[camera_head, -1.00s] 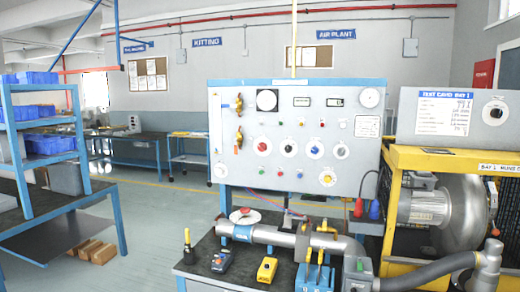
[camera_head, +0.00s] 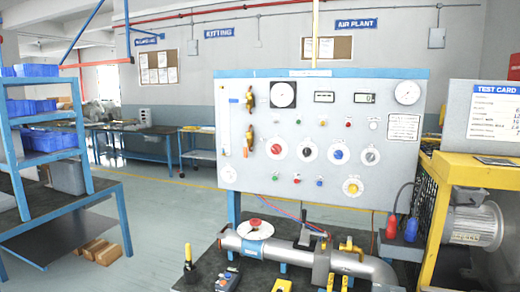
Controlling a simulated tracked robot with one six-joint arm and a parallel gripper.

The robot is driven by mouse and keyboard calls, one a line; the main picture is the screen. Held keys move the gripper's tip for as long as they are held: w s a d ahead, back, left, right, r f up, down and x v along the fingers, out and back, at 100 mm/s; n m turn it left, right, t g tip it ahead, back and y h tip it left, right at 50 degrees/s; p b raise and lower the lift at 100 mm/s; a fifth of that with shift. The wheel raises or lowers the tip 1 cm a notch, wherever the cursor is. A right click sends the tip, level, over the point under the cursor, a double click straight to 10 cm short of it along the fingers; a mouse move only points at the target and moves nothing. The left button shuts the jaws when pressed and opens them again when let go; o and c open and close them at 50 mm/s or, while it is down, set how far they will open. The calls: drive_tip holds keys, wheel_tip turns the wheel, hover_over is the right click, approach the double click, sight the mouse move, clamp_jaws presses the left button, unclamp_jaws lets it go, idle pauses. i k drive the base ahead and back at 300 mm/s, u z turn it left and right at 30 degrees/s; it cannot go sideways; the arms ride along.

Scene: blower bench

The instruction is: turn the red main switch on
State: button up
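A grey upright panel (camera_head: 235,112) with a blue top edge stands in the middle of the view, facing me. A red rotary knob (camera_head: 277,150) on a round white plate sits on it at the left of a row of knobs. It looks like the red main switch, but its labels and set position are too small to read. A black knob (camera_head: 308,152), a blue knob (camera_head: 339,154) and a grey knob (camera_head: 370,155) follow to its right. My gripper is not in view.
A dark bench in front of the panel carries a grey pipe (camera_head: 290,252) with a red-centred round dial (camera_head: 255,228). A yellow blower frame (camera_head: 465,172) stands at the right. A blue rack (camera_head: 45,118) stands at the left. Open floor lies between rack and bench.

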sight(275, 150)
drive_tip(key=u, duration=0.3)
drive_tip(key=i, duration=0.6)
drive_tip(key=u, duration=0.9)
drive_tip(key=i, duration=0.55)
drive_tip(key=u, duration=0.35)
